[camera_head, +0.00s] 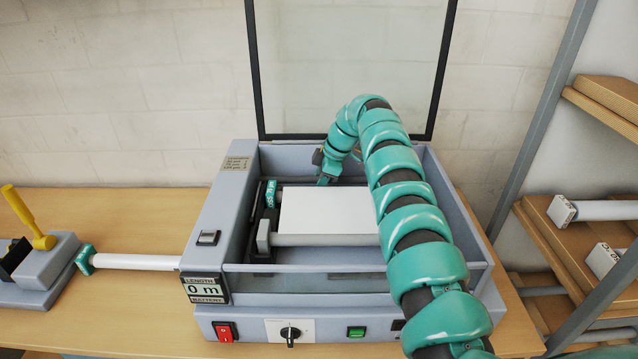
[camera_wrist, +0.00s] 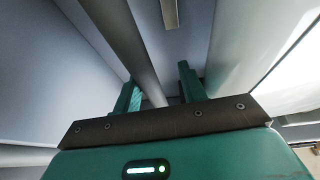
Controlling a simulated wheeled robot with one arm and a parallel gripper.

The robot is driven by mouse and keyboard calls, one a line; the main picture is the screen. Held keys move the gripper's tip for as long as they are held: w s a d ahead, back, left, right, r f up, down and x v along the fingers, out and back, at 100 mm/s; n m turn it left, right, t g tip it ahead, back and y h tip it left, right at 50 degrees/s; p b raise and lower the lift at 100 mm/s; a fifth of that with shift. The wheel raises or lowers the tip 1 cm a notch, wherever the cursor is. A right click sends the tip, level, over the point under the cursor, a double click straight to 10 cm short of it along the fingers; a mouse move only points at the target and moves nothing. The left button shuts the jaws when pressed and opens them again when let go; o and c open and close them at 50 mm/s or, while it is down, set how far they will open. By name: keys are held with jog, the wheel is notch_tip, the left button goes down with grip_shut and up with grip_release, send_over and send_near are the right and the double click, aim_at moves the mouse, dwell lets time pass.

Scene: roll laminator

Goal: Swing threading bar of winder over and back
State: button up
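The laminator (camera_head: 238,168) is a grey open-topped housing on a wooden table. Inside it lie a white sheet-like surface (camera_head: 325,209) and, along its front edge, a grey bar (camera_head: 325,240) with a block at its left end. My gripper (camera_head: 324,178) is down inside the housing at the back, largely hidden by my arm. In the wrist view, my gripper (camera_wrist: 158,92) has its two green fingers apart. A grey bar (camera_wrist: 127,45) runs between them, nearer the left finger, with a gap to the right finger. I cannot tell for certain which bar is the threading bar.
A clear lid with a black frame (camera_head: 253,60) stands open behind the housing. A yellow lever (camera_head: 35,225) stands left; shelves (camera_head: 570,245) with rolls stand right.

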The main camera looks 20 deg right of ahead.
jog(key=shift+d+r, duration=0.1)
jog(key=shift+r, duration=0.1)
jog(key=shift+d+r+b, duration=0.25)
jog(key=shift+r+b, duration=0.2)
jog(key=p+v, duration=0.5)
jog(key=v, duration=1.1)
jog(key=shift+a+p, duration=0.15)
jog(key=shift+p, duration=0.25)
jog(key=shift+s, duration=0.2)
